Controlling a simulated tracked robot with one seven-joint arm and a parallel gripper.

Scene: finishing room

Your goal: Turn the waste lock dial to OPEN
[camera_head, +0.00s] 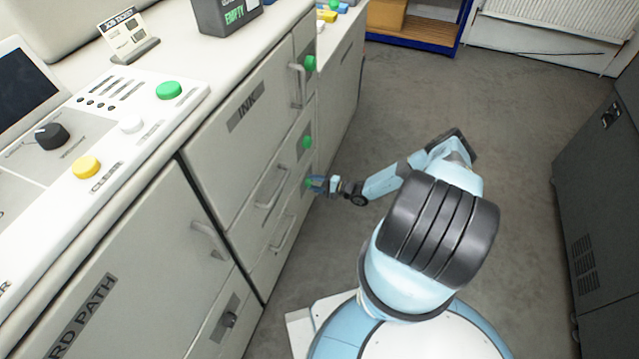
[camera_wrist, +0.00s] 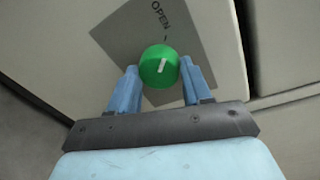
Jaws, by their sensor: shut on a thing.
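A green lock dial (camera_wrist: 152,68) with a white pointer mark sits on a grey plate (camera_wrist: 118,38) in the wrist view. The word OPEN is printed above it with a short tick. The pointer mark points up, roughly in line with that tick. My gripper (camera_wrist: 160,80) is shut on the dial, one blue finger on each side. In the head view my gripper (camera_head: 318,183) is at the lowest of the green dials (camera_head: 308,183) on the cabinet front. No WASTE label is readable, and any other marking on the plate is hidden.
Two more green dials, an upper one (camera_head: 309,63) and a middle one (camera_head: 307,142), sit on the same cabinet front near drawer handles (camera_head: 272,188). A dark cabinet (camera_head: 600,200) stands at the right. The grey floor (camera_head: 480,100) between them is clear.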

